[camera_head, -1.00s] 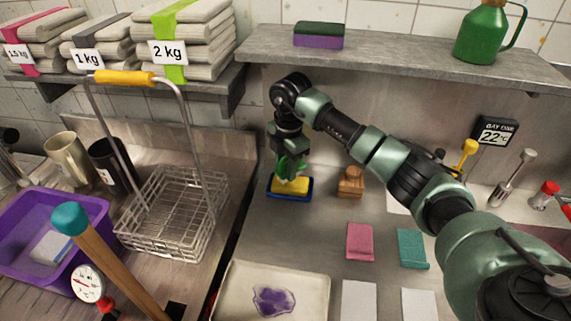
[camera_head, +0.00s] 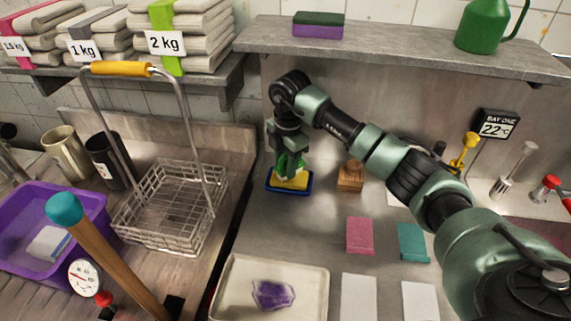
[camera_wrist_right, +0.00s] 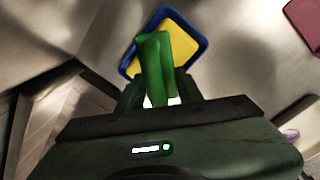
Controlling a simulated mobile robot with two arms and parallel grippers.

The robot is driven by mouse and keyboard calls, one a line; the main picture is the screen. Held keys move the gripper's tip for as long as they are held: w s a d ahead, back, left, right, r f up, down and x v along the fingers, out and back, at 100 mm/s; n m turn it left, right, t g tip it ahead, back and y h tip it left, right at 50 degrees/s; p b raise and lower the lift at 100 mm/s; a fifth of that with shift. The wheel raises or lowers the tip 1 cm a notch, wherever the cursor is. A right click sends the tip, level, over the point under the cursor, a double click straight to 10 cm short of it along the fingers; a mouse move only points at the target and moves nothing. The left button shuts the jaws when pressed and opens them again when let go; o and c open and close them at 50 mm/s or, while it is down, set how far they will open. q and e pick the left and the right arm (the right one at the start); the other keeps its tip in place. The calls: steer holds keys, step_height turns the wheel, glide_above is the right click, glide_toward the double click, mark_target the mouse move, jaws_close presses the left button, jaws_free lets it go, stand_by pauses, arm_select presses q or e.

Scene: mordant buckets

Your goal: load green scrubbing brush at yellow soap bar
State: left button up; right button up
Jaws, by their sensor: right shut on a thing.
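A yellow soap bar (camera_head: 297,181) lies in a blue tray (camera_head: 269,190) on the grey counter, and it also shows in the right wrist view (camera_wrist_right: 181,50). My right gripper (camera_head: 290,163) points down over the soap and is shut on the green scrubbing brush (camera_wrist_right: 154,60). In the right wrist view the green brush stands out from the jaws over the yellow soap. The brush's lower end is at the soap; I cannot tell whether it touches. My left gripper is not in view.
A wooden block-like item (camera_head: 350,177) stands right of the soap tray. A pink pad (camera_head: 360,235) and a teal pad (camera_head: 412,242) lie nearer. A wire basket (camera_head: 170,215) stands left. A cream tray (camera_head: 318,290) with a purple stain lies in front. A shelf (camera_head: 400,45) overhangs behind.

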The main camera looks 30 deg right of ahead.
steer(key=shift+f, duration=0.45)
stand_by(1.1)
